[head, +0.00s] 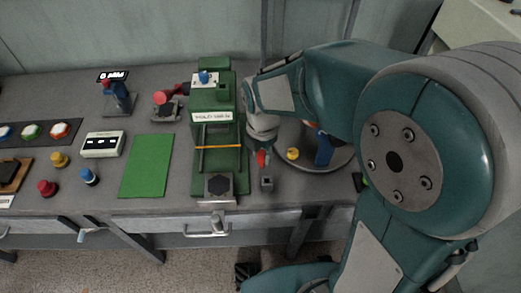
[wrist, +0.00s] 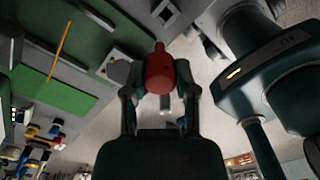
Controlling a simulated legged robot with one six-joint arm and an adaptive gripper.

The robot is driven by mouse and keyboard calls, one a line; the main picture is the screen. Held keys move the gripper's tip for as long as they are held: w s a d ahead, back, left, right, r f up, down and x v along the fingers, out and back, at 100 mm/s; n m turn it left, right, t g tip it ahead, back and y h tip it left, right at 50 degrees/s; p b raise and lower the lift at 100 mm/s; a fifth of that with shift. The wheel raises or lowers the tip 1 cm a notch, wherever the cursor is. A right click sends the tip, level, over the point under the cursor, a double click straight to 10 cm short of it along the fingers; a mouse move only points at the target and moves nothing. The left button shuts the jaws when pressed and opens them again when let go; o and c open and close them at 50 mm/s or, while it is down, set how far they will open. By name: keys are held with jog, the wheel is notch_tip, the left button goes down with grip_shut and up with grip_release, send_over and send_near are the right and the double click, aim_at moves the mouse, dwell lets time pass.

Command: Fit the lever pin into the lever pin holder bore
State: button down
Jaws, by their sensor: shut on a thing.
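The lever pin shows its red body (wrist: 159,72) between the two dark fingers of my gripper (wrist: 160,90) in the wrist view. My gripper is shut on it. In the head view the red pin (head: 261,158) hangs below my wrist, above the bench and right of the green press. A small grey block with a dark square hole, seemingly the lever pin holder (head: 267,184), stands just below and in front of the pin, apart from it in the picture. The block also shows at the top of the wrist view (wrist: 166,11). The pin's lower end is not clear.
The green press (head: 207,118) stands close on the left, with an orange bar across it. A round grey tray (head: 337,160) with a yellow piece (head: 292,154) and a blue item (head: 324,149) lies right. A green mat (head: 147,165) and buttons are further left.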

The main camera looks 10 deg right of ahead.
jog(key=f, duration=0.5)
jog(key=shift+d, duration=0.3)
jog(key=shift+d+f, duration=0.3)
jog(key=shift+d, duration=0.4)
jog(key=shift+a, duration=0.1)
